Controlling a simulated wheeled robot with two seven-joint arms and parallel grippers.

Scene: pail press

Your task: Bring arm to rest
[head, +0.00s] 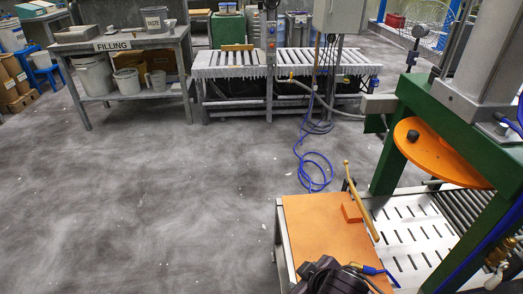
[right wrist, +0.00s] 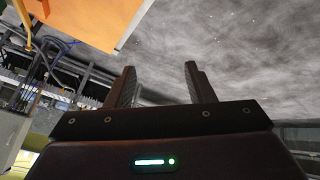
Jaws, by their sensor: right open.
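My right gripper (right wrist: 160,70) shows in the right wrist view with its two dark fingers apart and nothing between them. The grey floor lies beyond the fingertips. In the head view a black part of my right arm (head: 330,277) shows at the bottom edge, over the near part of an orange-topped table (head: 315,225); its fingers cannot be made out there. An orange surface (right wrist: 95,18) also shows at the top left of the right wrist view, apart from the fingers. My left arm and gripper are in neither view.
A blue hose (head: 315,170) lies on the floor. Open floor (head: 150,190) fills the left.

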